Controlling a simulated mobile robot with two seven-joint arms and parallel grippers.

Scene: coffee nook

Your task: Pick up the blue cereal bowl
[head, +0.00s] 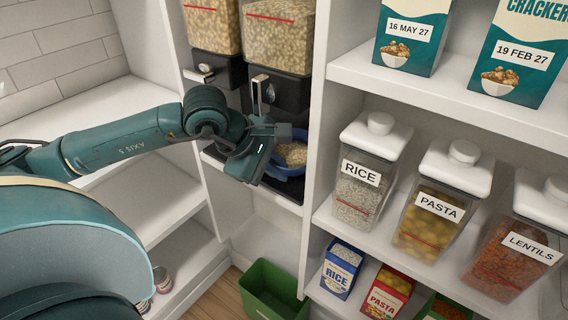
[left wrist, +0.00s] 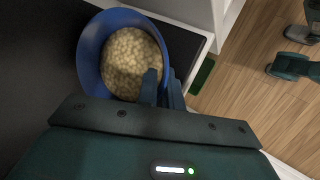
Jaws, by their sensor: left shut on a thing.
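The blue cereal bowl (head: 291,170) holds pale cereal pieces (head: 293,153) and sits at the black dispenser bay in the head view. In the left wrist view the bowl (left wrist: 89,48) appears from above, filled with round cereal (left wrist: 130,62). My left gripper (head: 270,155) is at the bowl's left side and shut on its rim. Its fingers (left wrist: 163,90) straddle the near right part of the rim in the left wrist view. The bowl's underside is hidden, so I cannot tell whether it touches the tray. My right gripper is not in the head view.
Two cereal dispensers (head: 277,38) hang just above the bowl. A white upright panel stands close on its right. Shelves there hold rice (head: 362,190), pasta (head: 425,225) and lentils (head: 500,265) jars. A green bin (head: 272,290) stands on the floor below. Mostly empty white shelves lie left.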

